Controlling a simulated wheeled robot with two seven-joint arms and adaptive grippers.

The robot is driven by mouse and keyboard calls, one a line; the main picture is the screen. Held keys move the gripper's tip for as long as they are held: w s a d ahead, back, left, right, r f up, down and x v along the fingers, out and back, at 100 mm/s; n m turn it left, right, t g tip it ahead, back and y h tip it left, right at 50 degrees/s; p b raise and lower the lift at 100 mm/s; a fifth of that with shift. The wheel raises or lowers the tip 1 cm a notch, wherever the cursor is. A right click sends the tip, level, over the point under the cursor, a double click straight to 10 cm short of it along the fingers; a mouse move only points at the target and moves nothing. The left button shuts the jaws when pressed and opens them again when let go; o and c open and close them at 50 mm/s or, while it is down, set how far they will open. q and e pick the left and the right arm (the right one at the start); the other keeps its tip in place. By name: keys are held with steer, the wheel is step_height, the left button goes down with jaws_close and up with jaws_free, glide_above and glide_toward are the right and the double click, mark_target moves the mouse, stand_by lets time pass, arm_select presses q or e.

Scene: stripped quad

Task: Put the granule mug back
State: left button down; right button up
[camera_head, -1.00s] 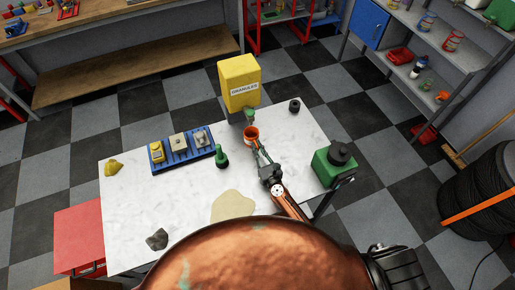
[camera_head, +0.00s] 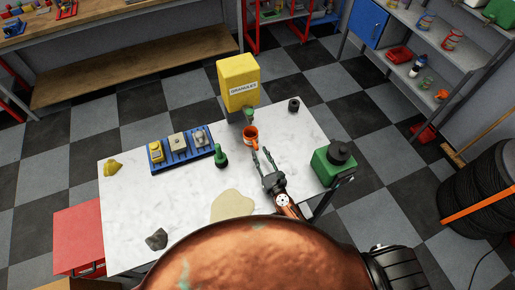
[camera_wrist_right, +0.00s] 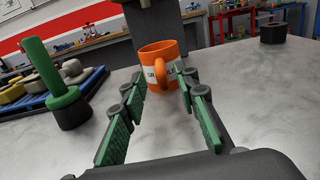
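The orange granule mug (camera_head: 250,134) stands upright on the white table (camera_head: 130,205), just in front of the yellow granules dispenser (camera_head: 239,83). In the right wrist view the mug (camera_wrist_right: 160,65) shows a white label and its handle faces me. My right gripper (camera_head: 262,153) is open and empty on the near side of the mug. My left gripper is not in view.
A green-handled tool (camera_head: 221,157) stands left of the mug, beside a blue tray (camera_head: 160,163) of blocks. A green box with a dark top (camera_head: 333,165) is at the right edge. A small dark cup (camera_head: 294,105) stands at the back right. A tan patch (camera_head: 233,205) lies in front.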

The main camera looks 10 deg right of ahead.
steer(key=s, duration=0.3)
steer(key=s+d+b, duration=0.1)
steer(key=s, duration=0.2)
steer(key=shift+s+d+f, duration=0.1)
steer(key=shift+s, duration=0.05)
steer(key=shift+s+d, duration=0.1)
steer(key=shift+s, duration=0.45)
